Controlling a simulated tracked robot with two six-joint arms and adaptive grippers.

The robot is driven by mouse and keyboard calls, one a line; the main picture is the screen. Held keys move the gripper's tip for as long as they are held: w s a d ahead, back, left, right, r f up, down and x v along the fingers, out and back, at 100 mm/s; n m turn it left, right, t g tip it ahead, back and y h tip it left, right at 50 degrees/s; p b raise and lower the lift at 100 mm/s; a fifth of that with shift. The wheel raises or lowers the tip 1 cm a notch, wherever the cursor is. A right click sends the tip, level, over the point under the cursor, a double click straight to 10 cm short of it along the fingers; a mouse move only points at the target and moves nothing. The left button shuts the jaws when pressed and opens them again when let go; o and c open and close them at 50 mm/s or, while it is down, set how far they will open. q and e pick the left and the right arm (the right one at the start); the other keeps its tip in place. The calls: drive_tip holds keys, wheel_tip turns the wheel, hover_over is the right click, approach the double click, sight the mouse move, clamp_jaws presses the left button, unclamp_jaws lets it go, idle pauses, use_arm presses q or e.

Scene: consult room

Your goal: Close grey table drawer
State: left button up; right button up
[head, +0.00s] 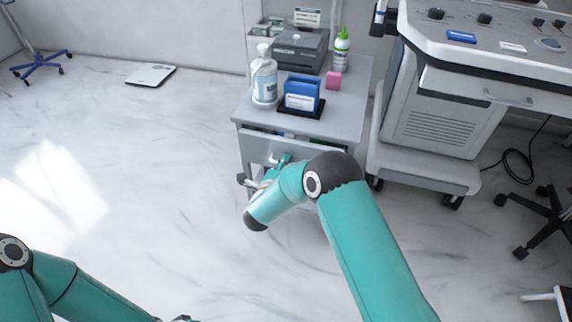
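The grey table (343,113) stands in the middle of the head view. Its upper drawer (257,147) faces me, and a narrow dark gap shows between the tabletop edge and the drawer front, so it looks slightly open. My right arm reaches in front of the table and hides much of the drawer front's right side. My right gripper (246,181) is just below the upper drawer front, partly hidden by my arm; I cannot tell whether it touches. Its finger opening is unclear. Only a sliver of my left gripper (182,319) shows at the bottom edge.
A pump bottle (265,82), a blue holder (301,95), a pink block (333,80), a green-capped bottle (341,52) and a grey device (300,47) stand on the table. A wheeled machine (435,115) stands close on the right.

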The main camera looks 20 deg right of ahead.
drive_tip(key=shift+c, duration=0.2)
clamp_jaws()
drive_tip(key=shift+f, duration=0.1)
drive_tip(key=x, duration=0.1)
drive_tip(key=b+x, duration=0.1)
drive_tip(key=x, duration=0.1)
drive_tip(key=shift+w+d+b, duration=0.2)
drive_tip(key=shift+w+b, duration=0.05)
drive_tip(key=shift+b, duration=0.05)
drive_tip(key=shift+w+d+r, duration=0.2)
drive_tip(key=shift+w+r, duration=0.05)
drive_tip(key=shift+r, duration=0.15)
drive_tip(key=shift+o, duration=0.2)
unclamp_jaws()
drive_tip(key=shift+w, duration=0.1)
